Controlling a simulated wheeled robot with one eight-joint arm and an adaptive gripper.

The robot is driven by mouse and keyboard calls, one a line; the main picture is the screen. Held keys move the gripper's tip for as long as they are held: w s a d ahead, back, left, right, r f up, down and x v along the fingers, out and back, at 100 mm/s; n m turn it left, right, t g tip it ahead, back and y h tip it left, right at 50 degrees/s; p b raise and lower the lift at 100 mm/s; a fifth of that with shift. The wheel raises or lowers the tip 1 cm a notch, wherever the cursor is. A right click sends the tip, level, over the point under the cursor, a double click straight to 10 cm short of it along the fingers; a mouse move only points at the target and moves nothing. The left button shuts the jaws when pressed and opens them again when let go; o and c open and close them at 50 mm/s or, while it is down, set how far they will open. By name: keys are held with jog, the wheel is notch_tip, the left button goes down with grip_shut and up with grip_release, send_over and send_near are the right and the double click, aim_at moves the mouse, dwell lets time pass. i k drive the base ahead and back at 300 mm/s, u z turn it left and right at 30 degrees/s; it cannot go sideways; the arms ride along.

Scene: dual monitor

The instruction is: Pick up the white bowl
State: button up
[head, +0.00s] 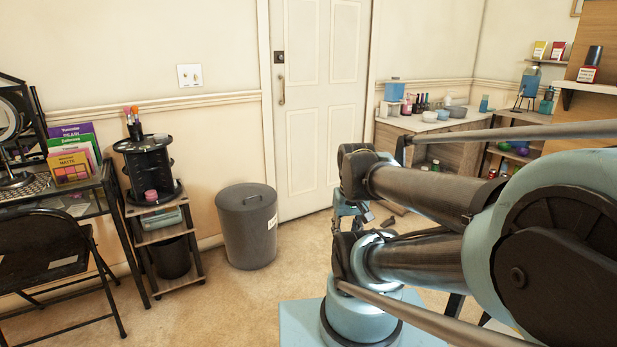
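A small white bowl (429,116) appears to stand on the wooden counter (402,123) at the back right, beside a greyish bowl (457,112). Both are small in the picture, so their details are unclear. My arm fills the right foreground. What looks like my gripper (378,221) shows small and dark beyond the arm's lower joint, low over the carpet and well short of the counter. It is partly hidden by my arm, and its fingers cannot be made out clearly. Nothing is visibly held.
A grey lidded bin (247,226) stands by the closed white door (321,100). A small shelf cart (163,222), a glass-topped desk (75,192) and a black folding chair (45,255) stand at the left. Bottles crowd the counter. Carpet (245,290) is clear in the middle.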

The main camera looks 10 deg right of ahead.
aim_at(427, 117)
jog(key=z, duration=0.05)
jog(key=i, duration=2.45)
jog(key=z, duration=1.05)
jog(key=i, duration=1.5)
jog(key=z, duration=0.45)
